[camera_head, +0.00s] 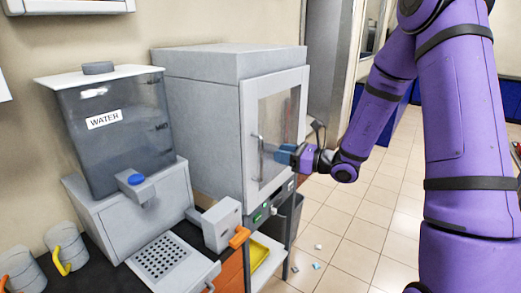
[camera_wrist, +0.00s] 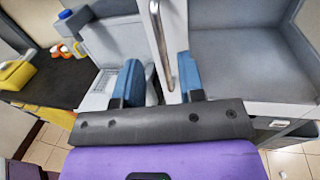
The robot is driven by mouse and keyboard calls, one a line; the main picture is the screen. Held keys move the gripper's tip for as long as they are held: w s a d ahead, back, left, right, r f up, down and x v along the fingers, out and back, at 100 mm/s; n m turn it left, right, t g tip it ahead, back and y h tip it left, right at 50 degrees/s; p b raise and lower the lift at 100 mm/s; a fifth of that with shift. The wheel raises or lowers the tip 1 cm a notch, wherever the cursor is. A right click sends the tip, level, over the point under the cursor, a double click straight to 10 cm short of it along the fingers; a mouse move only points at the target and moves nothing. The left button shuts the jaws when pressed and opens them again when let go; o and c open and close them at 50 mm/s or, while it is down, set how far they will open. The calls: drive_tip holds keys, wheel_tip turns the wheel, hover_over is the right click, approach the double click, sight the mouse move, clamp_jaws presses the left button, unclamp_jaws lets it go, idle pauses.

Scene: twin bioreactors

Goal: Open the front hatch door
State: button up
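The front hatch door (camera_head: 246,130) is a pale frame with a window, on the front of a grey box-shaped unit (camera_head: 200,110). It looks closed in the head view. Its upright metal handle (camera_head: 258,158) stands on the left side of the door. The handle also shows as a silver bar in the wrist view (camera_wrist: 160,40).
A water dispenser (camera_head: 115,130) stands left of the unit, with a grey block with an orange part (camera_head: 222,225) in front. Two grey mugs (camera_head: 66,248) stand at the left. A yellow tray (camera_head: 260,255) sits below the counter. Tiled floor (camera_head: 345,235) is open at the right, with small scraps.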

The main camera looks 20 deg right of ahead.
drive_tip(key=x, duration=0.7)
drive_tip(key=shift+a, duration=0.2)
drive_tip(key=shift+w, duration=0.1)
clamp_jaws()
